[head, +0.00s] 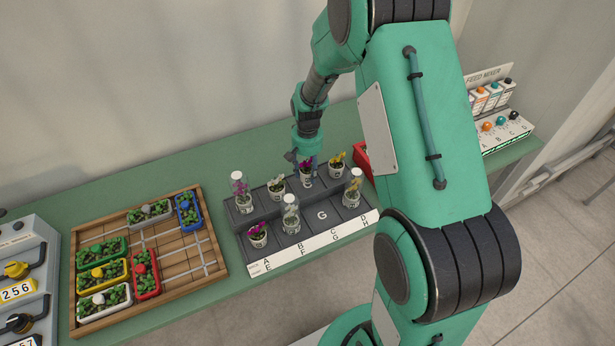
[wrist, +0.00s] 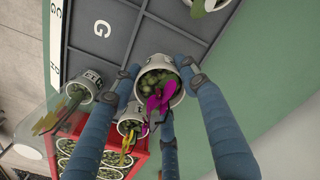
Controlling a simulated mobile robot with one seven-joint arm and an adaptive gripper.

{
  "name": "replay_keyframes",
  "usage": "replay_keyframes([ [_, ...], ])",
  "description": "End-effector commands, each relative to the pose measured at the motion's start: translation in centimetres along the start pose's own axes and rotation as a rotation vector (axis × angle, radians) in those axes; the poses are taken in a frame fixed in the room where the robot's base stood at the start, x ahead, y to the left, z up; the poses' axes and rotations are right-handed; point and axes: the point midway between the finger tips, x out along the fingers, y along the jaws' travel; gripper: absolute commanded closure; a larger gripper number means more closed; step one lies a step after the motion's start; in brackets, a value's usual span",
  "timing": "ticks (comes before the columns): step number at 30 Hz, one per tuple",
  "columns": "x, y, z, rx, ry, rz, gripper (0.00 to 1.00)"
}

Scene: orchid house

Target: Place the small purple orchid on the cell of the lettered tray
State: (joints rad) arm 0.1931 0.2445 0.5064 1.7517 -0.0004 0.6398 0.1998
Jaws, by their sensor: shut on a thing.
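A small purple orchid in a white pot (head: 306,178) is at the back row of the dark grey lettered tray (head: 322,237). In the wrist view the pot (wrist: 154,67) has magenta flowers (wrist: 160,96). My gripper (wrist: 158,68) is shut around this pot; in the head view my gripper (head: 306,160) comes down on it from behind. I cannot tell whether the pot rests on the tray or hangs just above it. The cell marked G (head: 322,215) is bare; its letter (wrist: 102,28) also shows in the wrist view. Another purple orchid (head: 257,233) stands at the front left.
Yellow (head: 337,161) and white (head: 277,186) orchids flank the held pot. Clear-covered pots (head: 240,191), (head: 290,212), (head: 353,187) stand on the tray. A wooden board (head: 205,270) with planters lies left. A red container (wrist: 112,149) and feed mixer (head: 505,122) are right.

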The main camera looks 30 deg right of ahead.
Motion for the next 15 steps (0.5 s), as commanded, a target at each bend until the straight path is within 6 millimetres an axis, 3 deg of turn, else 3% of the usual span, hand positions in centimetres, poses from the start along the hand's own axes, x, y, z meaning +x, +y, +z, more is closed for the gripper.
replay_keyframes([
  [7, 2.7, 0.0, 0.0, 0.000, -0.001, 0.000, 0.87],
  [15, 3.0, 0.0, 0.0, 0.000, 0.000, 0.000, 0.87],
])
